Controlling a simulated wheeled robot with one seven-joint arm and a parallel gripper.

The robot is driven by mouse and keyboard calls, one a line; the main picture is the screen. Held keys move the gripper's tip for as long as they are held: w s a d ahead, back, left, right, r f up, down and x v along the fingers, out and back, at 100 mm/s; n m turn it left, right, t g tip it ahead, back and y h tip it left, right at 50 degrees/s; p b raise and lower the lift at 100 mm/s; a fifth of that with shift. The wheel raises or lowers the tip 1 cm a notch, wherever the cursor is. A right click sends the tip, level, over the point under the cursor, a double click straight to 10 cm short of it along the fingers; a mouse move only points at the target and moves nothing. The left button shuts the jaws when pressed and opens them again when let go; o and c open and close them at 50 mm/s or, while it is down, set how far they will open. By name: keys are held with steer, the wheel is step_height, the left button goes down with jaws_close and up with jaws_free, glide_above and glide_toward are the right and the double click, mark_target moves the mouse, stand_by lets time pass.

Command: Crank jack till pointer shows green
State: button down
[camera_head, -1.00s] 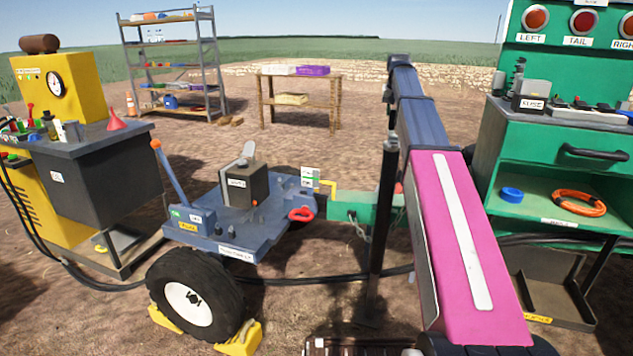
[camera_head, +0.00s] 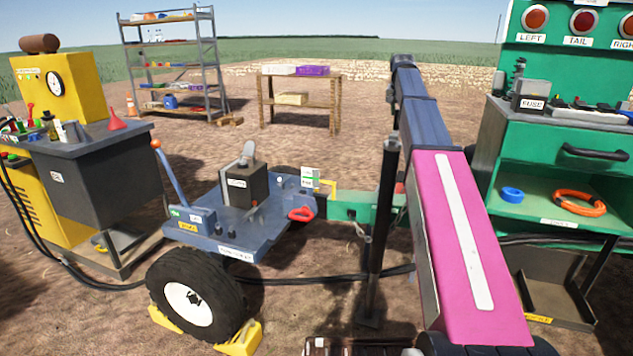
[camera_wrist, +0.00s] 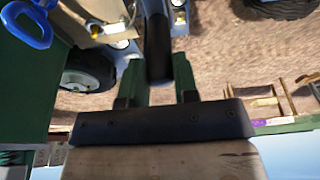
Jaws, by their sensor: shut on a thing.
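The dark upright jack post (camera_head: 378,235) stands at the front of the blue trailer (camera_head: 235,228), beside the green drawbar (camera_head: 350,205). A small white-and-green marked plate (camera_head: 310,178) with a yellow bracket (camera_head: 329,187) beside it stands at the trailer's front edge; which mark the pointer meets is too small to tell. In the wrist view my gripper (camera_wrist: 160,92) is shut on a black cylindrical handle (camera_wrist: 158,45), which looks like the jack's crank.
A green console (camera_head: 560,140) stands close on the right, with an orange cable coil (camera_head: 579,203) on its shelf. A yellow machine (camera_head: 55,90) stands on the left. Yellow chocks (camera_head: 240,340) hold the trailer wheel (camera_head: 197,297). A black hose (camera_head: 320,281) crosses the ground.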

steer(key=shift+s+d+f+m, duration=0.15)
steer(key=shift+s+d+m, duration=0.25)
steer(key=shift+d+m, duration=0.25)
steer(key=shift+d+h, duration=0.1)
steer(key=shift+h, duration=0.2)
steer(key=shift+w+a+n, duration=0.3)
steer(key=shift+a+n, duration=0.15)
steer(key=shift+a, duration=0.05)
steer(key=c, duration=0.8)
jaws_free()
steer(key=shift+o, duration=0.2)
steer(key=shift+w+r, duration=0.1)
steer(key=shift+r, duration=0.1)
